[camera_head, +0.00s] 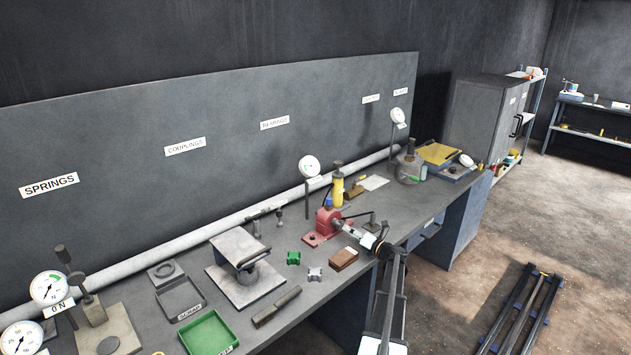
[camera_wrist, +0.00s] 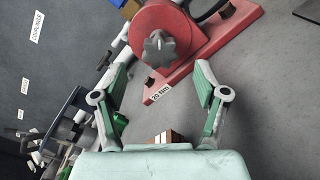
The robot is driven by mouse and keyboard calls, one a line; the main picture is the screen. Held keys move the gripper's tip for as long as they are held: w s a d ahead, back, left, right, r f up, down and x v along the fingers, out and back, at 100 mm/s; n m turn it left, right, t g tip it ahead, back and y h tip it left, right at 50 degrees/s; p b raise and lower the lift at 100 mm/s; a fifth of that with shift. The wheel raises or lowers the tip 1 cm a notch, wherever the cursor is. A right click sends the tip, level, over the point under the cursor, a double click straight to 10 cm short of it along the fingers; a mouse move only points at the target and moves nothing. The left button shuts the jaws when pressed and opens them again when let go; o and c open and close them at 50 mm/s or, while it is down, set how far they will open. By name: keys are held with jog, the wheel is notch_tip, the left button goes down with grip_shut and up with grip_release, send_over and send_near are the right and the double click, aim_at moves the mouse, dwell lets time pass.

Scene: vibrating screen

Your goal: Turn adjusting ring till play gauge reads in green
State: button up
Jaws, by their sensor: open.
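A red fixture (camera_head: 328,222) stands on the bench, and its round red housing (camera_wrist: 165,22) fills the top of the wrist view. A dark grey lobed knob (camera_wrist: 160,47) sits on its face; I cannot tell whether this is the adjusting ring. My gripper (camera_wrist: 166,75) is open and empty, its green-padded fingers pointing at the housing, with the knob beyond and between the tips. In the head view my gripper (camera_head: 350,228) is at the fixture's right. A round dial (camera_head: 309,166) stands behind the fixture; its needle is too small to read.
A brown block (camera_head: 343,259), a green part (camera_head: 293,257) and a grey part (camera_head: 314,274) lie close in front of the fixture. A yellow bottle (camera_head: 338,188) stands behind it. Other dials stand at the left, including one with a green band (camera_head: 49,287).

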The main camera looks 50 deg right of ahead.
aim_at(342, 225)
jog(key=shift+s+a, duration=0.2)
jog(key=shift+s, duration=2.8)
jog(key=shift+f, duration=0.1)
jog(key=shift+s+d+f+b, duration=0.35)
jog(key=shift+f+b, duration=0.1)
jog(key=shift+b, duration=0.7)
jog(key=s+n+b, duration=0.1)
jog(key=b, duration=0.2)
jog(key=s+n+b, duration=0.1)
jog(key=b, duration=0.2)
jog(key=shift+s+d+f+h, duration=0.15)
jog(key=shift+s+h, duration=0.25)
jog(key=n, duration=0.1)
jog(key=s+r+n+b, duration=0.1)
jog(key=n, duration=0.1)
jog(key=a+r+n+b, duration=0.1)
jog(key=n, duration=0.1)
jog(key=shift+s+a, duration=0.1)
jog(key=shift+s, duration=0.3)
jog(key=shift+a+n+y, duration=0.1)
jog(key=shift+n+y, duration=0.3)
jog(key=shift+n, duration=0.7)
jog(key=w, duration=0.5)
jog(key=w+d, duration=0.1)
jog(key=w, duration=1.1)
jog(key=shift+w+d+p, duration=0.15)
jog(key=shift+w+p, duration=0.05)
jog(key=shift+p, duration=0.1)
